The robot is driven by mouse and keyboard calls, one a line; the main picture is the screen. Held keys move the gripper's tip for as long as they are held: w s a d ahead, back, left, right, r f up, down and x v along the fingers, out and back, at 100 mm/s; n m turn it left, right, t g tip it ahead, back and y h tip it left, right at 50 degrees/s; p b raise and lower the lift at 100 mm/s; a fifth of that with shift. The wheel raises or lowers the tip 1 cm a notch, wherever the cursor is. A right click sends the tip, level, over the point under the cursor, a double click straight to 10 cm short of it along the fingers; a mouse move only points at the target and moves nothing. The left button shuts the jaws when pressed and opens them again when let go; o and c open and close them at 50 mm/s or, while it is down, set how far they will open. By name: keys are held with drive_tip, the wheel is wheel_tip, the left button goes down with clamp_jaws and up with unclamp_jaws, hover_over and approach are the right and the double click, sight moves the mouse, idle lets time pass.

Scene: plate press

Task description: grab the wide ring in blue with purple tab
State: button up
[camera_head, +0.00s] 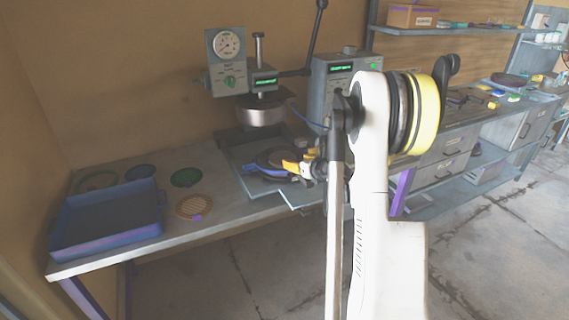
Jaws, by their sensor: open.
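A blue curved piece (265,169) lies low over the press's tray, just left of my gripper. It may be the wide blue ring, but its full outline and any purple tab on it cannot be made out. My gripper (291,167), with yellow parts, is open above the tray and close to the blue piece. I cannot tell whether they touch. My arm hides part of the area to the right. Dark round shapes lie on the tray beside the gripper.
A press with a dial gauge (229,43) and a metal cylinder (261,112) stands behind the tray (238,150). A blue bin (60,222), a dark green disc (186,177), a blue-green disc (140,172) and a tan disc with purple tab (194,206) are at left.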

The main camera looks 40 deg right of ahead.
drive_tip(key=x, duration=0.3)
drive_tip(key=shift+w+f+b, duration=0.15)
drive_tip(key=shift+b, duration=0.25)
drive_tip(key=shift+c, duration=0.2)
clamp_jaws()
